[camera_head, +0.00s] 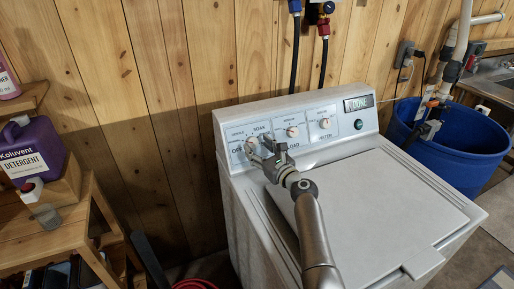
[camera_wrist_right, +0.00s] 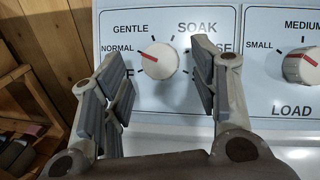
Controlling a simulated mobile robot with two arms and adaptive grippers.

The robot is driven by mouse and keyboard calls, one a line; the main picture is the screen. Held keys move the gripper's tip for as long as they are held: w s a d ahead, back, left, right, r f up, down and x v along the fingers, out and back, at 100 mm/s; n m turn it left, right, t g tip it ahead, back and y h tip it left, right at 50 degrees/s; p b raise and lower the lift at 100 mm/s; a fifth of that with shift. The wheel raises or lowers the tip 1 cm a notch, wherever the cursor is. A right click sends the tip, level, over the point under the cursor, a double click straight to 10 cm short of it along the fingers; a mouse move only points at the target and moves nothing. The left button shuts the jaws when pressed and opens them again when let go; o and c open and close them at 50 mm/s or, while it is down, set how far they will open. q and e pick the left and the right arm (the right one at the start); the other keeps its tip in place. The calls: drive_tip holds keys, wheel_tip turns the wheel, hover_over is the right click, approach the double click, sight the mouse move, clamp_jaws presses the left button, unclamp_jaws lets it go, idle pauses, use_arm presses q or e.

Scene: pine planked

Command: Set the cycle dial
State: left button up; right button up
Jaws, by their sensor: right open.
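The cycle dial (camera_wrist_right: 157,61) is a pale round knob with a red mark on the washing machine's (camera_head: 349,194) control panel. The red mark points left and slightly up, toward NORMAL. Around it I read GENTLE and SOAK; the labels at right and lower left are partly hidden by the fingers. My right gripper (camera_head: 265,152) is at the panel in front of the dial. In the right wrist view its open fingers (camera_wrist_right: 157,75) stand either side of the knob, with visible gaps and nothing held. I cannot tell how far the fingertips are from the panel. My left gripper is not in view.
The load dial (camera_wrist_right: 301,65) is to the right, with a third dial (camera_head: 325,123) beyond it. A display (camera_head: 358,103) and round button (camera_head: 358,125) are at the panel's right end. A detergent jug (camera_head: 35,150) stands on wooden shelving at left; a blue tub (camera_head: 462,150) is at right.

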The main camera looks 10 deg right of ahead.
drive_tip(key=shift+x, duration=0.8)
drive_tip(key=c, duration=1)
drive_tip(key=shift+c, duration=0.2)
drive_tip(key=n, duration=0.2)
drive_tip(key=n+g+y+b, duration=0.1)
drive_tip(key=n, duration=0.1)
drive_tip(key=n+y, duration=0.1)
drive_tip(key=shift+w+d+n+g+b, duration=0.1)
drive_tip(key=shift+d+n+g+b, duration=0.15)
drive_tip(key=shift+n+g+b, duration=0.15)
drive_tip(key=n+g+y, duration=0.1)
drive_tip(key=n+g, duration=0.1)
drive_tip(key=n, duration=0.3)
drive_tip(key=shift+r+b, duration=0.15)
drive_tip(key=shift+b, duration=0.25)
drive_tip(key=shift+g, duration=0.3)
